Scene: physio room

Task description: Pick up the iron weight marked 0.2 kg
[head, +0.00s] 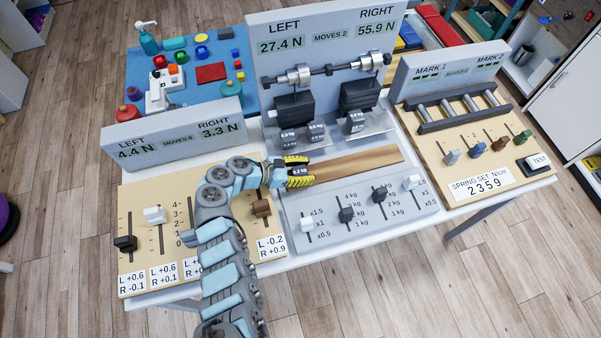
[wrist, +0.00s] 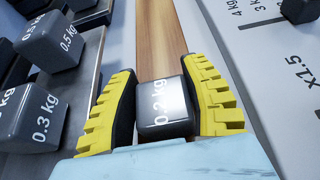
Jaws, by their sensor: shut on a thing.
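The iron weight marked 0.2 kg (wrist: 165,108) is a small dark grey block with white lettering. It sits between the two yellow-ribbed fingers of my gripper (wrist: 160,85), which is shut on it. In the head view, my gripper (head: 298,170) is at the left end of a wooden strip (head: 352,164), and the small weight (head: 300,171) shows between its fingers. I cannot tell whether the weight clears the surface below it.
Other grey weights stand close by on a metal shelf; the wrist view shows one marked 0.5 kg (wrist: 50,42) and one marked 0.3 kg (wrist: 33,115). A slider panel (head: 330,240) lies in front. A readout board (head: 325,45) stands behind.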

